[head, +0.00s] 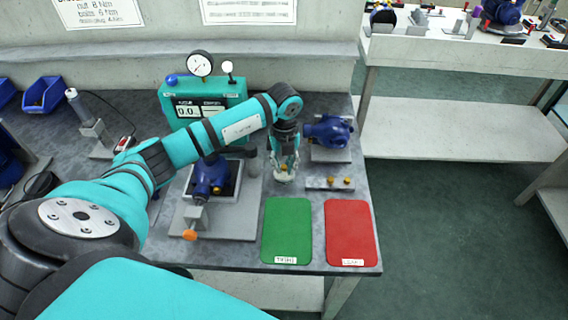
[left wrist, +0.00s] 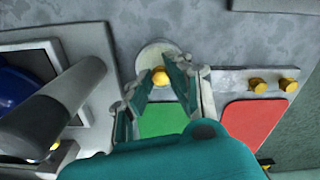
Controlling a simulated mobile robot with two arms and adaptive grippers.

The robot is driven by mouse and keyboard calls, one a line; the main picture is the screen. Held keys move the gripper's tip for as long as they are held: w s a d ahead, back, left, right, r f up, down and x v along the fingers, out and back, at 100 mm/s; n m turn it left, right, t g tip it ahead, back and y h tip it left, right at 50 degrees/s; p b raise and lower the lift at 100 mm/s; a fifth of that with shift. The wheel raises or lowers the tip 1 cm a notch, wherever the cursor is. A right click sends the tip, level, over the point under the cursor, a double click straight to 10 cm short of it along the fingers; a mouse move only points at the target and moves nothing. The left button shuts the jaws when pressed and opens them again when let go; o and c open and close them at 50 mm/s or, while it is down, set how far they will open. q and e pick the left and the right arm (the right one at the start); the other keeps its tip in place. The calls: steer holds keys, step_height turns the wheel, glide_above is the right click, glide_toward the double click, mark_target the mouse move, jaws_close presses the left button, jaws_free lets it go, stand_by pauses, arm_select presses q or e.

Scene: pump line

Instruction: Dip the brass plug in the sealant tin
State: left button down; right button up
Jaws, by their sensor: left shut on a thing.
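My left gripper (head: 284,170) points down over the bench and is shut on a brass plug (head: 284,167). The plug also shows in the left wrist view (left wrist: 160,76), between the fingertips (left wrist: 162,84). The sealant tin (head: 282,179), pale and round, is directly below the gripper; it also shows in the left wrist view (left wrist: 151,53). The plug overlaps the tin in both views. I cannot tell whether it touches the sealant, and the fingers hide part of the tin. My right gripper is not in view.
A plate with two brass plugs (head: 330,184) lies right of the tin. A green mat (head: 287,230) and a red mat (head: 351,232) lie in front. A blue pump (head: 329,130) stands behind, another (head: 210,178) left. A teal gauge box (head: 190,100) stands at the back.

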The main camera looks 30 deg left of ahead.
mark_target(284, 166)
arm_select(q)
steer(key=shift+f, duration=0.35)
stand_by(0.4)
steer(key=shift+f+b, duration=0.25)
steer(key=shift+b, duration=0.05)
stand_by(0.9)
steer(key=shift+r, duration=0.15)
steer(key=shift+r+p, duration=0.55)
steer(key=shift+p, duration=0.05)
step_height(284, 166, up, 6)
steer(key=p, duration=0.4)
steer(key=shift+f, duration=0.1)
